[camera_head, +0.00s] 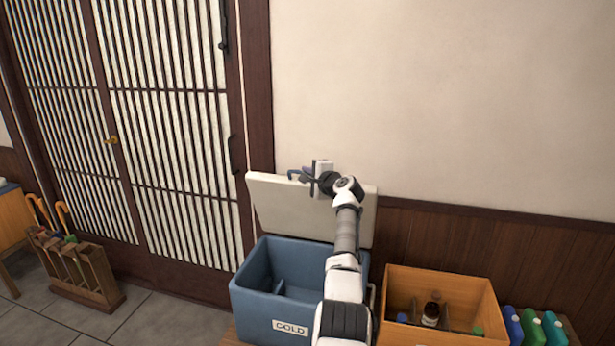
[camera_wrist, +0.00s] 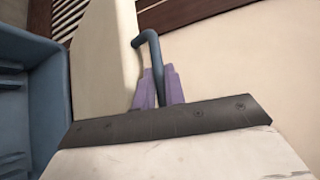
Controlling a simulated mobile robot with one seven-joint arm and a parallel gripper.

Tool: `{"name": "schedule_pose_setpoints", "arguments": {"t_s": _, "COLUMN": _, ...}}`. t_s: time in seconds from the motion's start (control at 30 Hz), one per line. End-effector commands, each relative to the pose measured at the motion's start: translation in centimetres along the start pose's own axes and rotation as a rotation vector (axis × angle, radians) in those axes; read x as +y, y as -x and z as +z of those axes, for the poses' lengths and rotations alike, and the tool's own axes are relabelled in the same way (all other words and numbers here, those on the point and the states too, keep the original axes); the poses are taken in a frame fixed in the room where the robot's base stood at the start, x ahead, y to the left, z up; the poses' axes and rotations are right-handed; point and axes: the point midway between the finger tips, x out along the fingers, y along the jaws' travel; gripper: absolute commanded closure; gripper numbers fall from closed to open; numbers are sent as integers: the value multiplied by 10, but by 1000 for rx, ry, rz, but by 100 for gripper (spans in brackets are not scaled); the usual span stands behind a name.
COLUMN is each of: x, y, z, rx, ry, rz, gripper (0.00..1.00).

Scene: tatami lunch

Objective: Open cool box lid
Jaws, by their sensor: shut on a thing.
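The blue cool box (camera_head: 262,301) with a COLD label stands low in front of the wall. Its pale lid (camera_head: 270,205) is raised and stands nearly upright at the back, so the box interior shows. My gripper (camera_head: 308,178) is at the lid's upper edge, shut on the blue lid handle (camera_head: 294,173). In the wrist view, the handle (camera_wrist: 152,45) runs down between the purple fingers of my gripper (camera_wrist: 157,90). The box's blue wall (camera_wrist: 45,60) shows at the left there. My arm hides part of the box and lid in the head view.
A wooden crate (camera_head: 440,278) with bottles stands right of the box, and several coloured bottles (camera_head: 535,328) stand beyond it. A slatted sliding door (camera_head: 170,110) is at the left. An umbrella stand (camera_head: 80,272) stands on the tiled floor before it.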

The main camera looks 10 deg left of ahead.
Motion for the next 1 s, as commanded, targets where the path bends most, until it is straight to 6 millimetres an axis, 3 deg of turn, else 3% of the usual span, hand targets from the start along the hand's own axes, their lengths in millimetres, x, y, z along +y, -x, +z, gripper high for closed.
{"name": "schedule_pose_setpoints", "arguments": {"t_s": 0.43, "x": 0, "y": 0, "z": -1, "rx": 1, "ry": 0, "rz": 3, "gripper": 100}}
{"name": "schedule_pose_setpoints", "arguments": {"t_s": 0.47, "x": 0, "y": 0, "z": -1, "rx": 1, "ry": 0, "rz": 3, "gripper": 84}}
{"name": "schedule_pose_setpoints", "arguments": {"t_s": 0.6, "x": 0, "y": 0, "z": -1, "rx": 1, "ry": -1, "rz": 3, "gripper": 67}}
{"name": "schedule_pose_setpoints", "arguments": {"t_s": 1.0, "x": 3, "y": 3, "z": -2, "rx": 1, "ry": -1, "rz": 4, "gripper": 67}}
